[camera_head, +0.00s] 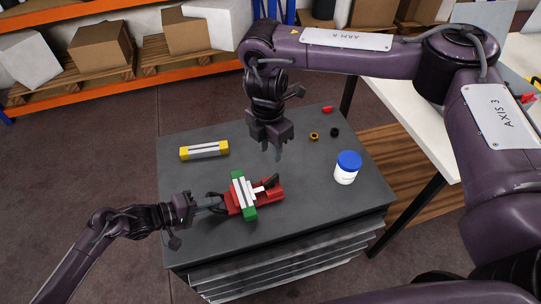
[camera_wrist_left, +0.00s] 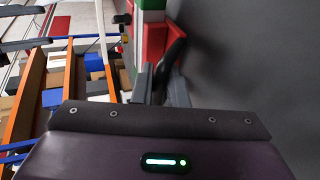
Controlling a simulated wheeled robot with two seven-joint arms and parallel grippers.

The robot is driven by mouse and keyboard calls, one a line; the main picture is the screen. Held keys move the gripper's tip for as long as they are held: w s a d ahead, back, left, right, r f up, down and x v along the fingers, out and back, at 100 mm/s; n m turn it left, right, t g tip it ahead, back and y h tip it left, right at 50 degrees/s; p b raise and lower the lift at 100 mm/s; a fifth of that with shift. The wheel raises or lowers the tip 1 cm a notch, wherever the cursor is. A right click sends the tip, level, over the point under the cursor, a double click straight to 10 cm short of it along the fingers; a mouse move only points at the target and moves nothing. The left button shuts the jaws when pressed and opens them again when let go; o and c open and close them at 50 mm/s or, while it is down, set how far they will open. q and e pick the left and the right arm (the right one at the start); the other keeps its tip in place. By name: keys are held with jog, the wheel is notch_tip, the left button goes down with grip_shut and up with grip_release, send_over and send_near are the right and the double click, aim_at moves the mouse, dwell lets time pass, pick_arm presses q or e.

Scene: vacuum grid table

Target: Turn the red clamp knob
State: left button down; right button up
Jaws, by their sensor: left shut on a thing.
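The red clamp (camera_head: 272,193) lies on the dark table, with a green and white piece (camera_head: 239,190) set across it. In the left wrist view the clamp's red body (camera_wrist_left: 154,42) and the green and white piece (camera_wrist_left: 152,8) are at the top. My left gripper (camera_head: 219,205) is at the clamp's left end, shut on its dark knob (camera_wrist_left: 174,55); the fingers partly hide the knob. My right gripper (camera_head: 271,154) points down above the table behind the clamp, open and empty.
A yellow and grey block (camera_head: 204,150) lies at the back left. A white jar with a blue lid (camera_head: 346,168) stands at the right. A yellow ring (camera_head: 314,136), a black ring (camera_head: 334,132) and a small red part (camera_head: 327,110) lie at the back right. The table's front left is clear.

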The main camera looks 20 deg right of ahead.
aim_at(272, 179)
jog(key=f, duration=1.2)
jog(key=shift+s+d, duration=0.15)
jog(key=shift+s, duration=0.05)
jog(key=shift+c, duration=0.4)
grip_shut()
